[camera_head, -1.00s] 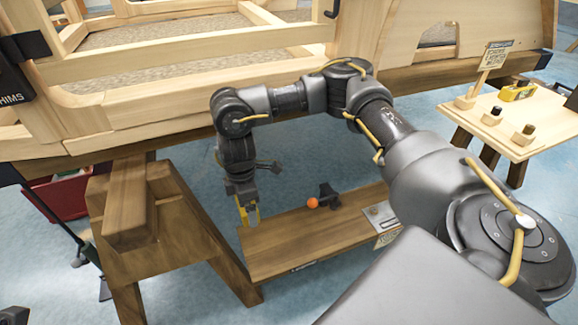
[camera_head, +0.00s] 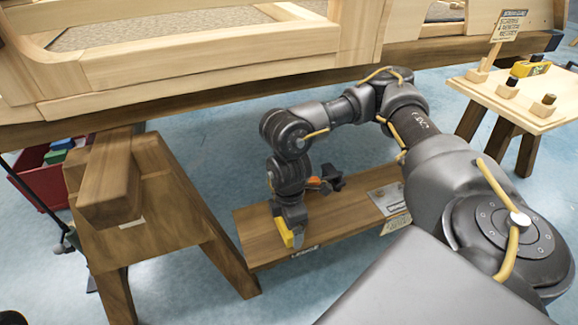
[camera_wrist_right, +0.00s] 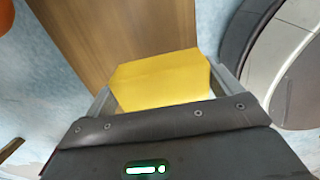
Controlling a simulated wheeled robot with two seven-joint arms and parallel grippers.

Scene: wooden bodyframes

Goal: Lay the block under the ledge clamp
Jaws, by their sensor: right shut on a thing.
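A yellow block (camera_head: 284,232) is held in my right gripper (camera_head: 292,242), low over the near edge of a low wooden ledge (camera_head: 345,225). In the right wrist view the block (camera_wrist_right: 165,80) fills the space between the two jaws, with wood (camera_wrist_right: 110,30) beyond it. A black clamp (camera_head: 334,178) with an orange knob (camera_head: 313,181) stands on the ledge, behind and right of the gripper. My right arm partly hides the clamp. I cannot tell whether the block touches the ledge. My left gripper is not in view.
A sawhorse (camera_head: 112,185) stands left of the ledge, and a large wooden frame (camera_head: 200,65) lies across the back. A metal plate (camera_head: 388,198) sits at the ledge's right end. A small table (camera_head: 520,100) stands at right; a red bin (camera_head: 42,180) is at far left.

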